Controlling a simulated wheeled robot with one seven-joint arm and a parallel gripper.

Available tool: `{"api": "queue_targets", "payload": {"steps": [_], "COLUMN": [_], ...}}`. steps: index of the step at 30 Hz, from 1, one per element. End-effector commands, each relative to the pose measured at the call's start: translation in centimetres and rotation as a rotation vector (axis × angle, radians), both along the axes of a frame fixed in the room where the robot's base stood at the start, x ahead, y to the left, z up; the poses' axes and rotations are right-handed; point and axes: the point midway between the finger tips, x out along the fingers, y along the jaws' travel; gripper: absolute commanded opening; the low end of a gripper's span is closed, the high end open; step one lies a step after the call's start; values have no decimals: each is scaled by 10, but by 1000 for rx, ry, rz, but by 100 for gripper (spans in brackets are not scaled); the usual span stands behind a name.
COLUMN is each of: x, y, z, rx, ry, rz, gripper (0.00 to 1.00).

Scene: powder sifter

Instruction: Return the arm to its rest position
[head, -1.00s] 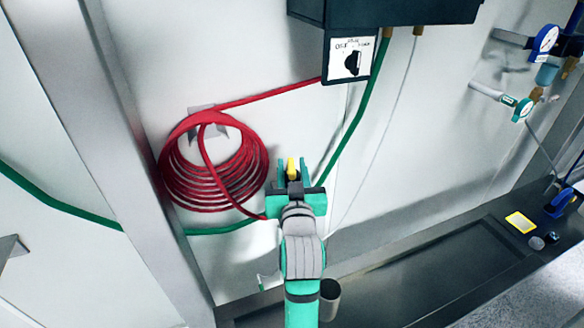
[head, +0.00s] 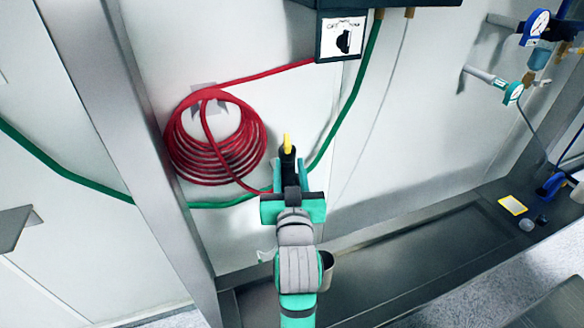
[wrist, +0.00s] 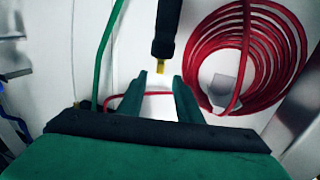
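My gripper (head: 288,168) is in the middle of the head view, pointing at the wall. In the wrist view its two green fingers (wrist: 161,88) are apart with nothing between them, so it is open. A black nozzle with a yellow tip (head: 287,150) shows just beyond the fingers in the head view. In the wrist view the nozzle (wrist: 167,30) lies ahead of the fingertips, with a gap between. My gripper hides its lower part in the head view.
A red coiled hose (head: 215,140) hangs on the wall at left. A steel trough (head: 440,245) runs along the wall's foot. Gauges (head: 538,25) are at upper right.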

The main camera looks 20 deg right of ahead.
Motion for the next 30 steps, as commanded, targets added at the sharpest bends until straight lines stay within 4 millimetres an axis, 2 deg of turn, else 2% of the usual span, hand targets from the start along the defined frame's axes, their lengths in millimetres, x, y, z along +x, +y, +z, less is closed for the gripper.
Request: {"api": "queue_targets", "payload": {"steps": [7,11,14,20,30], "x": [0,-2,-9,-34,-98], "y": [1,6,13,34,77], "z": [-1,-14,-38,-100,-189], "rx": [0,3,8,17,27], "ry": [0,7,21,47,91], "rz": [1,7,14,34,80], "gripper": [32,32,32,32,32]}}
